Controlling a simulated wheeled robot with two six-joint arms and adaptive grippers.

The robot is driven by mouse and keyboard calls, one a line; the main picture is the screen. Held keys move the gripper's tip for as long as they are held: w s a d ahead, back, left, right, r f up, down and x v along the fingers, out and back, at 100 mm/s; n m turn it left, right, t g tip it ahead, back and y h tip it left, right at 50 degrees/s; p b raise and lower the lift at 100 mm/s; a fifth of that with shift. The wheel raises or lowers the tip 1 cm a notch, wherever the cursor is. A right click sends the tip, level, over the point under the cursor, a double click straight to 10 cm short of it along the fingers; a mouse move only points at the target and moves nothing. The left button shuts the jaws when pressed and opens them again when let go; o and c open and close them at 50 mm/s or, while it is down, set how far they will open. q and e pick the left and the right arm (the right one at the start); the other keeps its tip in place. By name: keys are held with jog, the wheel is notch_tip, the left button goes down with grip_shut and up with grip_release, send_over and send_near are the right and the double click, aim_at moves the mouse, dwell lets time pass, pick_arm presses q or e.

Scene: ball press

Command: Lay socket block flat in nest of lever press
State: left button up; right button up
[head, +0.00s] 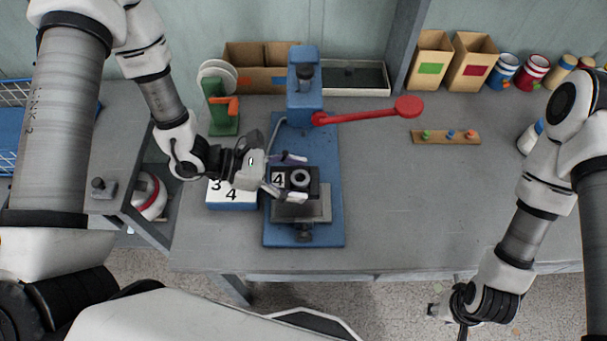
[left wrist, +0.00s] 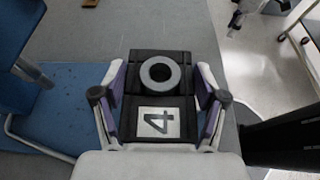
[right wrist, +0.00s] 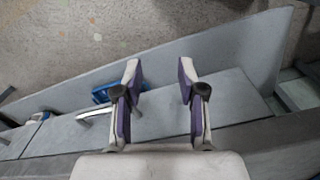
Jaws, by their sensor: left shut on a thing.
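The socket block (head: 313,178) is a dark block with a grey ring on top and a white label reading 4. It also shows in the left wrist view (left wrist: 175,88), between the fingers. My left gripper (head: 290,177) is shut on it from the left. The lever press (head: 304,95) is blue with a red lever reaching right. The block is over the grey plate (head: 300,210) at the front of the press base; I cannot tell whether it touches. The nest is mostly hidden beneath it. My right gripper (right wrist: 158,85) is open and empty, away from the press at the lower right.
A white and blue box marked 3 and 4 (head: 231,194) stands just left of the press. A green stand (head: 222,108) is behind it. A wooden strip with coloured pegs (head: 445,137) lies to the right. The table's right middle is clear.

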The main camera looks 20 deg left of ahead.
pick_arm(q)
jog(key=shift+w+d+f, duration=0.1)
jog(key=shift+w+d, duration=0.05)
jog(key=shift+w+d+f+b, duration=0.1)
jog(key=shift+d+f+b, duration=0.45)
jog(key=shift+b, duration=0.25)
jog(key=f+b, duration=0.3)
jog(key=f, duration=0.1)
jog(key=shift+a+b, duration=0.35)
jog(key=shift+a, duration=0.05)
jog(key=shift+d+f+b, duration=0.15)
jog(key=shift+f+b, duration=0.2)
pick_arm(e)
notch_tip(320, 180, down, 6)
jog(key=shift+w+d+f, duration=0.15)
jog(key=shift+d, duration=0.2)
pick_arm(q)
jog(key=shift+b, duration=0.55)
pick_arm(e)
jog(key=shift+f, duration=0.6)
pick_arm(q)
jog(key=shift+f, duration=0.1)
pick_arm(e)
jog(key=shift+f, duration=0.2)
pick_arm(q)
jog(key=shift+f+b, duration=0.35)
jog(key=shift+b, duration=0.2)
pick_arm(e)
jog(key=shift+f, duration=0.3)
